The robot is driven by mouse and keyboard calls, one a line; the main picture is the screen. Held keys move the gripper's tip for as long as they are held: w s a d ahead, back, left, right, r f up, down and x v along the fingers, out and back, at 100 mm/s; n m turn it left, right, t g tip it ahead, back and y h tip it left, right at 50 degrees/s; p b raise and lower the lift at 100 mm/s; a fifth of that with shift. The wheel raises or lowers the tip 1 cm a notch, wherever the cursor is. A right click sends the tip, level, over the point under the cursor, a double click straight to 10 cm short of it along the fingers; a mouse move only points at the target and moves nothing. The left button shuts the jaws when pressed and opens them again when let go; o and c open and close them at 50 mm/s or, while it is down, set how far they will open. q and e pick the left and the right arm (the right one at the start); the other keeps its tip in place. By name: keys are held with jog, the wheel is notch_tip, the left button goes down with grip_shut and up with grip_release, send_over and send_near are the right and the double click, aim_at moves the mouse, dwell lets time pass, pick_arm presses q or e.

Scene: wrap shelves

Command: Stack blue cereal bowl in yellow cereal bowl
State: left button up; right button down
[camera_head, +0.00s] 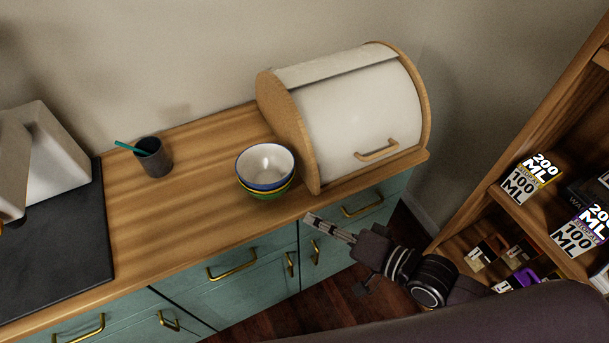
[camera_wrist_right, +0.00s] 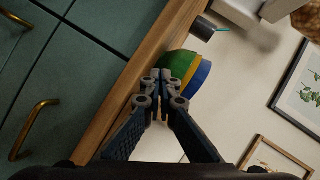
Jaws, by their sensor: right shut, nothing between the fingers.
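A blue-rimmed bowl with a white inside (camera_head: 266,163) sits on top of a stack on the wooden counter, in the head view. Below it show the yellow bowl's edge (camera_head: 268,190) and a green bowl (camera_head: 264,196) at the bottom. In the right wrist view the stack shows sideways, with green (camera_wrist_right: 178,66), yellow (camera_wrist_right: 187,76) and blue (camera_wrist_right: 200,75) bands nested together. My right gripper (camera_head: 308,218) is shut and empty at the counter's front edge, just right of and in front of the stack, apart from it. My left gripper is not in view.
A bread box (camera_head: 352,112) with a wooden side stands close right of the bowls. A dark cup with a teal stick (camera_head: 154,158) stands at the back left. The counter (camera_head: 190,208) left of the bowls is clear. Shelves with boxes (camera_head: 531,180) stand at right.

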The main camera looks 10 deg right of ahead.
aim_at(291, 169)
jog(key=w+d+r+m+t+y, duration=0.1)
jog(key=d+r+m+t+y, duration=0.15)
jog(key=d+r+m, duration=0.25)
jog(key=shift+h, duration=0.25)
jog(key=p+x, duration=0.1)
jog(key=x, duration=0.3)
jog(key=p+x, duration=0.1)
jog(key=x, duration=0.3)
jog(key=shift+w+r, duration=0.25)
jog(key=shift+w, duration=0.1)
jog(key=shift+w+a+f, duration=0.15)
jog(key=shift+w+a, duration=0.3)
jog(key=shift+w, duration=0.1)
jog(key=shift+a, duration=0.85)
jog(key=shift+s, duration=0.1)
